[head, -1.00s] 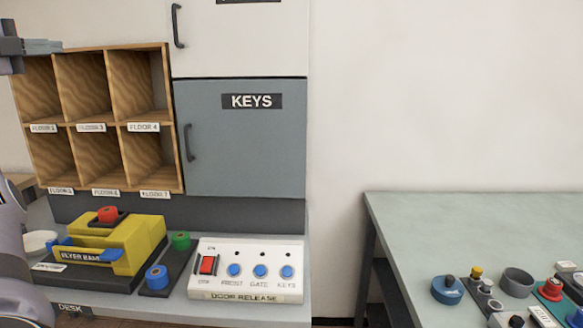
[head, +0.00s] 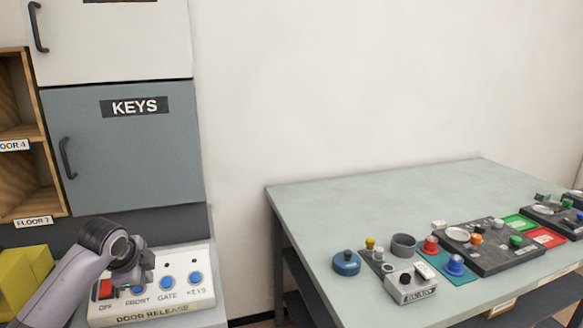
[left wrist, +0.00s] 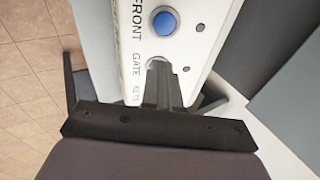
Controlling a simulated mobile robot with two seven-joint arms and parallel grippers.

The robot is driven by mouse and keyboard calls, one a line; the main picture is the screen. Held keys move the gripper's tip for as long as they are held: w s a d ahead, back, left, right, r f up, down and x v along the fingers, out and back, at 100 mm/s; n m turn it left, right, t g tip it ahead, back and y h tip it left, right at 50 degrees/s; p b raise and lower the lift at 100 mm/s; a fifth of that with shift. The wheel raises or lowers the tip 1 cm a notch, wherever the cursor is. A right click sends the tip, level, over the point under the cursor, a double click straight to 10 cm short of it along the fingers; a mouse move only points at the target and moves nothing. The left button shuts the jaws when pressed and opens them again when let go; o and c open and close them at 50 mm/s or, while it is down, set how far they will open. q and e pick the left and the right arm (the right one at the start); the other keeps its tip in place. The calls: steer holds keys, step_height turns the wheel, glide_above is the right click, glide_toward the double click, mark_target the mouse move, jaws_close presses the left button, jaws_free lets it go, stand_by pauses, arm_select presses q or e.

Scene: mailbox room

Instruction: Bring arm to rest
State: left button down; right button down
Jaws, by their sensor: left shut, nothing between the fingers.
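My left arm comes in from the lower left in the head view. Its left gripper (head: 128,277) hangs over the left part of the white door release panel (head: 205,289), in front of the red switch (head: 106,290) and beside the blue buttons. In the left wrist view, the gripper's fingers (left wrist: 158,70) are together with nothing between them. They overlap the panel (left wrist: 190,35) near the GATE and KEYS labels, and a blue button (left wrist: 164,22) shows beyond the tips. I cannot tell whether the fingers touch the panel. My right gripper is in neither view.
The grey KEYS cabinet (head: 135,155) is shut above the desk, with wooden pigeonholes (head: 32,180) at the left. A yellow device (head: 25,278) sits at the lower left. A separate green-grey table (head: 400,195) at the right holds several devices at its front; its back is clear.

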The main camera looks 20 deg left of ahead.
arm_select(q)
steer(key=s+d+f+n+g, duration=0.1)
steer(key=s+d+f, duration=0.4)
steer(key=d+f, duration=0.45)
steer(key=s+d+f+n+h, duration=0.15)
steer(key=s+d+n, duration=0.25)
steer(key=s+d, duration=0.5)
steer(key=s+d+f+n+h, duration=0.15)
steer(key=s+d+n, duration=0.25)
steer(key=s+d, duration=0.6)
steer(key=w+d+f+t+h+p, duration=0.1)
steer(key=w+d+f+t+p, duration=0.1)
steer(key=w+t, duration=0.1)
steer(key=w+d+f+t+h+p, duration=0.1)
steer(key=w+d+t+p, duration=0.1)
steer(key=w, duration=0.4)
steer(key=shift+d+f+m+t+p, duration=0.2)
steer(key=shift+f+m+t+p, duration=0.1)
steer(key=shift+f+m+t, duration=0.15)
